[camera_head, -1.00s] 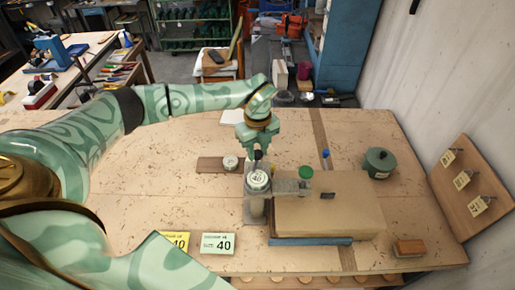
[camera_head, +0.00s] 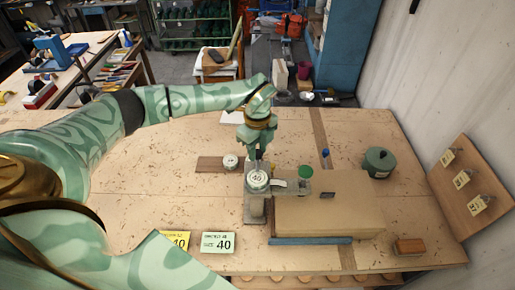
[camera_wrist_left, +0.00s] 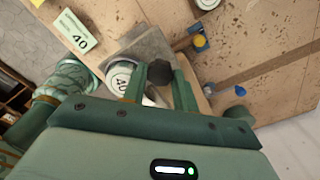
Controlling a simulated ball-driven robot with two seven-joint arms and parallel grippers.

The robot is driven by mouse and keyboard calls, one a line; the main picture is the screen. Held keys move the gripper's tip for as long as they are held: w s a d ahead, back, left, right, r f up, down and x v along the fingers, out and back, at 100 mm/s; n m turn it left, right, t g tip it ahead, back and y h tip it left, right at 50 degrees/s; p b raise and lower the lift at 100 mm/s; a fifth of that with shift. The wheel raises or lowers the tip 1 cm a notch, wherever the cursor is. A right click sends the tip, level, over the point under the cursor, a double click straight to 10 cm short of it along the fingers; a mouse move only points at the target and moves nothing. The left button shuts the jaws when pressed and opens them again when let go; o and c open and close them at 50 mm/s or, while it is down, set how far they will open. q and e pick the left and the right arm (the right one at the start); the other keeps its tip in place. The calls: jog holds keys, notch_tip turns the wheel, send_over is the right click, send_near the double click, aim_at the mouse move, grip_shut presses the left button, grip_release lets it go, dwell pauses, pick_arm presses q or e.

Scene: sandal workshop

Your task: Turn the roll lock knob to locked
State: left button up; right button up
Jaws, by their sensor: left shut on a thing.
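The dial also shows in the left wrist view (camera_wrist_left: 120,79), left of the fingers. A dark faceted knob (camera_wrist_left: 159,72) sits between my left fingertips in the wrist view, and I take it for the roll lock knob. My left gripper (camera_head: 258,156) comes down from above, behind the dial, and is shut on this knob. The fingers hide the knob's sides, and its pointer or locked mark cannot be read. My right gripper is not in view.
A tan block (camera_head: 330,205) lies right of the fixture, with a green round cap (camera_head: 305,172) near its back left corner. A green pot (camera_head: 379,162), a brush (camera_head: 409,247) and a number card (camera_head: 218,243) are on the bench.

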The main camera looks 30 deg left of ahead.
pick_arm(q)
jog(key=o, duration=1)
jog(key=shift+c, duration=0.2)
jog(key=shift+r, duration=0.1)
notch_tip(320, 180, up, 16)
jog(key=b, duration=0.2)
jog(key=shift+r, duration=0.15)
